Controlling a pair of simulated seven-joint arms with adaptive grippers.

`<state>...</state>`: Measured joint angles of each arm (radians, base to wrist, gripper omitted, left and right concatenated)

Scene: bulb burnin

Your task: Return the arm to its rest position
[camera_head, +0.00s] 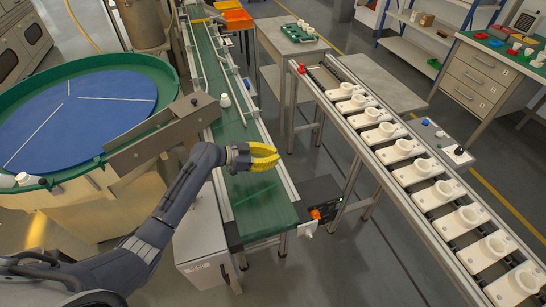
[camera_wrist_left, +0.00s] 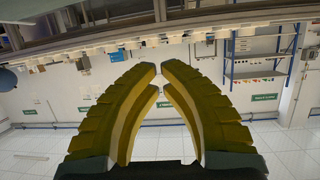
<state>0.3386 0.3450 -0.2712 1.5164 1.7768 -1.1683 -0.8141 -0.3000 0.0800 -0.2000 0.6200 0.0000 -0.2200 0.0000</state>
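My left arm (camera_head: 180,205) reaches in from the lower left, over the near part of the green conveyor belt (camera_head: 262,210). Its yellow-fingered left gripper (camera_head: 277,157) is above the belt. In the left wrist view the fingertips (camera_wrist_left: 159,69) nearly meet, with nothing between them. The gripper looks shut and empty. A small white piece (camera_head: 225,101) is on the belt, beyond the gripper and apart from it. My right gripper is not in view.
A round feeder with a blue disc (camera_head: 82,110) and green rim stands left, its metal chute (camera_head: 165,135) beside my forearm. A rail line with several white socket carriers (camera_head: 408,151) runs down the right. Floor (camera_head: 360,255) shows between belt and rail line.

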